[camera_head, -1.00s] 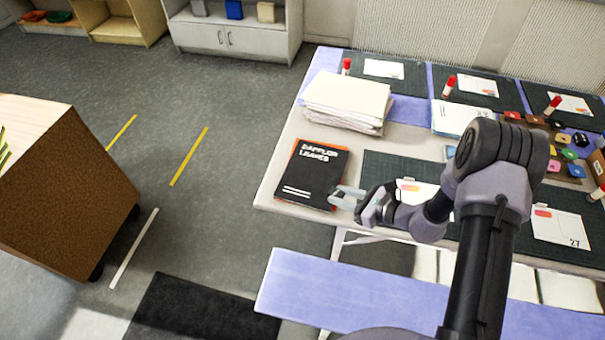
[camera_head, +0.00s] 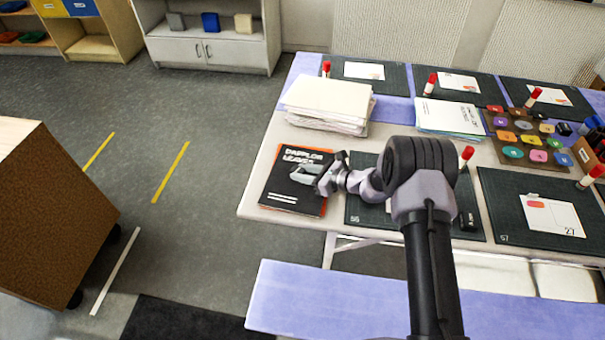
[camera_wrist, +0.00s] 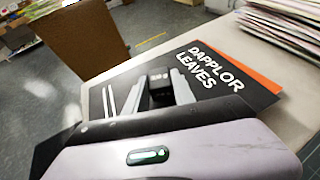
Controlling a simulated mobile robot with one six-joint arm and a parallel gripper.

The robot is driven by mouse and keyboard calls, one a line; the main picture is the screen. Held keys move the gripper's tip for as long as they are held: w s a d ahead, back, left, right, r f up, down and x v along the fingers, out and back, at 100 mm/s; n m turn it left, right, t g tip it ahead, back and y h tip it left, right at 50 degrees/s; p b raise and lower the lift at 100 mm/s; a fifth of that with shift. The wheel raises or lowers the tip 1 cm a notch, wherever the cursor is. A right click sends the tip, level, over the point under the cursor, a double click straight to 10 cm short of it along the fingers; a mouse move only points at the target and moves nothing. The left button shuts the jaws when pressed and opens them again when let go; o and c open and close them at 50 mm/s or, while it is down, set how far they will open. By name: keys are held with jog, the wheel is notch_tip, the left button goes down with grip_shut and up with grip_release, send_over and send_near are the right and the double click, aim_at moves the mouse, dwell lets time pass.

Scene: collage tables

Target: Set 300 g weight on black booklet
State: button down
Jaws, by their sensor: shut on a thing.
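The black booklet (camera_head: 283,183), titled "DAPPLOR LEAVES", lies flat at the table's left end. It also shows in the wrist view (camera_wrist: 215,78), beneath and beyond my gripper (camera_wrist: 160,85). In the head view my gripper (camera_head: 306,173) is over the booklet's right half. Its fingers are shut on a small dark block, the weight (camera_wrist: 159,76), with a faint marking too small to read. The weight is upright between the fingers, and its lower part is hidden. I cannot tell whether it touches the booklet.
A white paper stack (camera_head: 326,100) stands behind the booklet. A dark cutting mat (camera_head: 360,208) lies to its right, partly behind my arm. A tray of coloured pieces (camera_head: 510,150) and red-capped glue sticks (camera_head: 466,154) are farther right. A lilac bench (camera_head: 340,300) runs in front.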

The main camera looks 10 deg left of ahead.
jog(key=shift+f, duration=0.1)
jog(key=c, duration=1.1)
grip_release()
jog(key=shift+o, duration=0.2)
